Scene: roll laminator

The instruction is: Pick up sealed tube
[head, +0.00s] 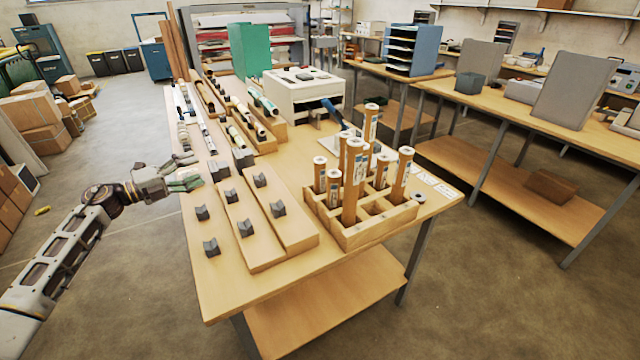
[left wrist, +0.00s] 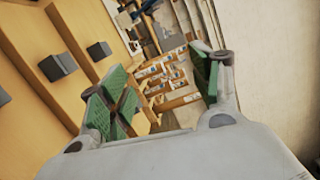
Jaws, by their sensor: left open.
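Several brown cardboard tubes with white end caps and labels stand in a wooden compartment rack (head: 345,237) at the table's right front. One tall tube (head: 403,172) leans at the right side, and another tall tube (head: 351,190) stands near the front. I cannot tell which one is the sealed tube. My left gripper (head: 187,176) is open and empty at the table's left edge, well apart from the rack. The left wrist view shows its green-padded fingers (left wrist: 162,95) spread apart, with the tubes small and blurred beyond them. My right gripper is not in view.
Wooden boards (head: 262,213) with small dark grey V-blocks lie between my left gripper and the rack. Long rolls (head: 203,128) lie in holders farther back. A white machine (head: 305,95) and a green panel (head: 250,50) stand at the back. The table's front left corner is clear.

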